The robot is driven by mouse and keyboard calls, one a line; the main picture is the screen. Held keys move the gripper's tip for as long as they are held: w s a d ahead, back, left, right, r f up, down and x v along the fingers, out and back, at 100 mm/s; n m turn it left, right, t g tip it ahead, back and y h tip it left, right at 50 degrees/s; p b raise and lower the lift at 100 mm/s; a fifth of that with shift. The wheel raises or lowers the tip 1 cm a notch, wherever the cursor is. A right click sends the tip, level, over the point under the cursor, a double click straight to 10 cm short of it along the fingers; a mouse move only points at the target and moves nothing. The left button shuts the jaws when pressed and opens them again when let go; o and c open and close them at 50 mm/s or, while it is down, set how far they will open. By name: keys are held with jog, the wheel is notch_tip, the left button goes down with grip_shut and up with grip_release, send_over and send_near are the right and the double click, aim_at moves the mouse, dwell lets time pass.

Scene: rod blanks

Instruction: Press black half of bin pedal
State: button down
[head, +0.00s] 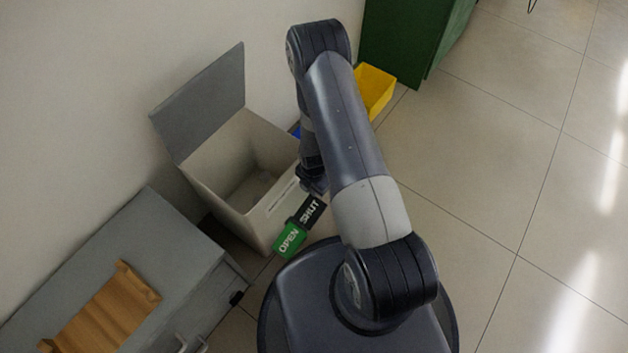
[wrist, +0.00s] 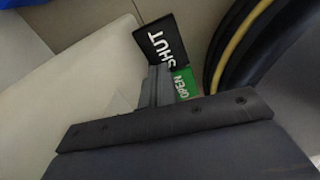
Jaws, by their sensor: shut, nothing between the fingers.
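The bin (head: 262,222) stands against the wall with its grey lid (head: 203,100) raised, and its inside looks empty. Its pedal sticks out at the front, with a green half marked OPEN (head: 289,241) and a black half marked SHUT (head: 312,211). In the wrist view the black half (wrist: 161,42) lies just beyond my fingertips, and the green half (wrist: 185,83) is partly hidden behind them. My gripper (wrist: 158,75) is shut and empty, pointing at the pedal. I cannot tell whether it touches the pedal. In the head view my arm mostly hides it.
A grey cabinet (head: 160,262) with a wooden tray (head: 105,312) on it stands left of the bin. A yellow container (head: 375,90), a partly hidden blue one (head: 296,133) and a green cabinet (head: 405,40) stand beyond my arm. The tiled floor (head: 490,190) at right is clear.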

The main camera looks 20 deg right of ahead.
aim_at(314, 206)
jog(key=shift+n, duration=0.7)
jog(key=f+b, duration=0.1)
jog(key=f, duration=0.2)
jog(key=f+b, duration=0.1)
jog(key=f, duration=0.2)
jog(key=f+b, duration=0.1)
jog(key=f, duration=0.2)
jog(key=shift+w+d, duration=0.2)
jog(key=shift+w, duration=0.05)
jog(key=shift+f+b, duration=2.2)
jog(key=shift+b, duration=0.05)
jog(key=shift+r, duration=0.1)
jog(key=shift+r+p, duration=2.75)
jog(key=shift+r, duration=1.75)
